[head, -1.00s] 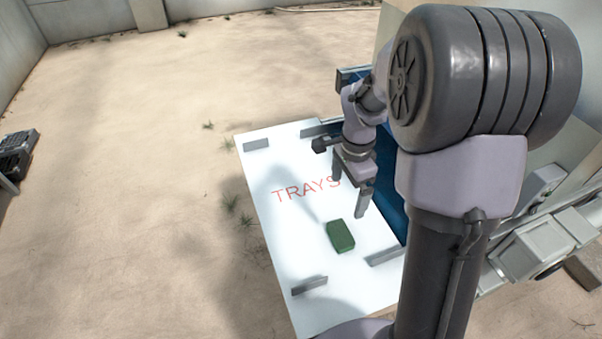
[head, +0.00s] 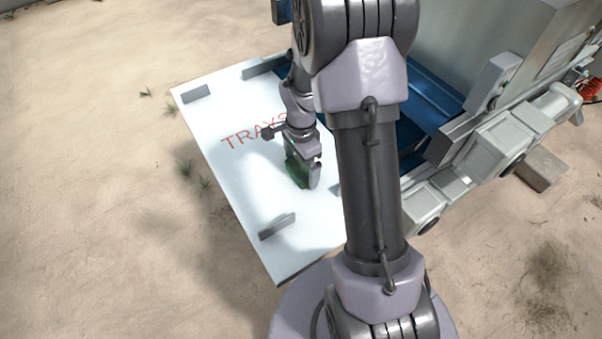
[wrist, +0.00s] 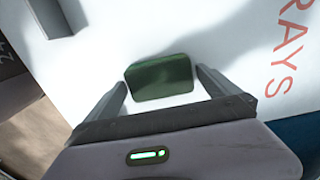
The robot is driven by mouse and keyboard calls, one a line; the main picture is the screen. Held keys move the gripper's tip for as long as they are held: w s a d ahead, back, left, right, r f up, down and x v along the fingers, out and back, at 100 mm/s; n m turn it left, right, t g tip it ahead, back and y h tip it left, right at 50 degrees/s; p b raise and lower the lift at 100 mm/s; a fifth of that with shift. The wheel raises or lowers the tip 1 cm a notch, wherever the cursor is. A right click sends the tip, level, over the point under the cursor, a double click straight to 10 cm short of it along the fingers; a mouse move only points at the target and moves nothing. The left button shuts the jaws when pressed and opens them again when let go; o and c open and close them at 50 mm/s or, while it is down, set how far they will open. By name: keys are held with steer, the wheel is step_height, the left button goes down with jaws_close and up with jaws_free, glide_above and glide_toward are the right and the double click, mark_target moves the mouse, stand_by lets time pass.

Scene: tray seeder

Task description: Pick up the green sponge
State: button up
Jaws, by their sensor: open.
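The green sponge (head: 297,167) lies on the white board marked TRAYS (head: 225,185), partly hidden by my gripper in the head view. In the wrist view the sponge (wrist: 160,78) shows whole, a dark green block with rounded corners. My gripper (wrist: 162,85) is open, with one finger to the left of the sponge and one to the right. In the head view my gripper (head: 303,176) is low over the sponge. I cannot tell whether either finger touches it.
Short grey upright plates stand on the board, one near the front edge (head: 277,226) and one at the far left corner (head: 196,93). A blue part of the machine (head: 433,98) lies to the right. The board's left side is clear.

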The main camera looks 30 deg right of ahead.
mark_target(301, 167)
steer(key=shift+r, duration=0.15)
steer(key=c, duration=1.3)
step_height(301, 167, up, 10)
steer(key=p, duration=0.4)
